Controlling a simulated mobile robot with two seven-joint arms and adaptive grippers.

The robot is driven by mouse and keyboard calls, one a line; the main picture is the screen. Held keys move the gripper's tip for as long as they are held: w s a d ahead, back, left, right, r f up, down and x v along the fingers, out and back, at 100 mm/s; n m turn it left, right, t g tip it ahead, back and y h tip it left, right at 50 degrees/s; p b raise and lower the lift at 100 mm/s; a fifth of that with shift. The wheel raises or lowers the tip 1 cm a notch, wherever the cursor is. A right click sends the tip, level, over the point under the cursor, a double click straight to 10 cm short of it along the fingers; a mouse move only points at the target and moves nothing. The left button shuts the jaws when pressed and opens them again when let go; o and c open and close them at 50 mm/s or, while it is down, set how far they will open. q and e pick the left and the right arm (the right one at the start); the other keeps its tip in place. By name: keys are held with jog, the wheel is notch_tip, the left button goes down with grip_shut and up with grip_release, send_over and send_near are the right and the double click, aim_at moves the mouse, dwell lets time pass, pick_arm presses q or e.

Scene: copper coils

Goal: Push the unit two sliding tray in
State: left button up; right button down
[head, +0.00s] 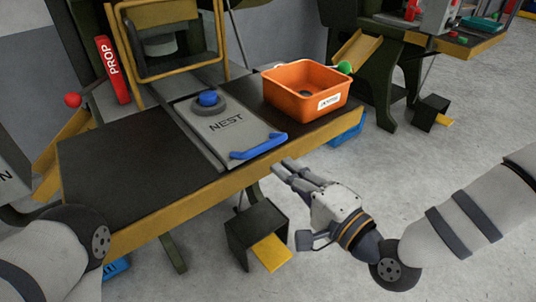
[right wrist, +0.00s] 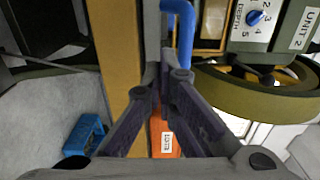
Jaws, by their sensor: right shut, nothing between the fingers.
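The sliding tray (head: 208,124) is a grey plate marked NEST on the dark bench top. It reaches from the machine opening to the bench's front edge. A blue-topped round piece (head: 208,99) sits on it, and a blue handle (head: 258,146) is at its front end. The handle also shows in the right wrist view (right wrist: 185,35). My right gripper (head: 282,168) is shut and empty, just in front of the bench edge near the handle's right end. Whether it touches the handle I cannot tell. My left gripper is out of the head view; only part of that arm shows.
An orange bin (head: 305,88) stands on the bench right of the tray. A yellow-edged bench front (head: 165,217) lies beside my right gripper. A dark box with a yellow pedal (head: 271,252) is on the floor below. A UNIT 2 label (right wrist: 301,29) shows in the right wrist view.

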aim_at(254, 143)
jog(key=x, duration=0.6)
jog(key=x, duration=0.1)
jog(key=b+x, duration=0.2)
jog(key=shift+w+a+f, duration=0.2)
jog(key=shift+w+f, duration=0.05)
jog(key=shift+w, duration=0.05)
jog(key=shift+w+a+r, duration=0.15)
jog(key=shift+w+a, duration=0.1)
jog(key=shift+w, duration=0.1)
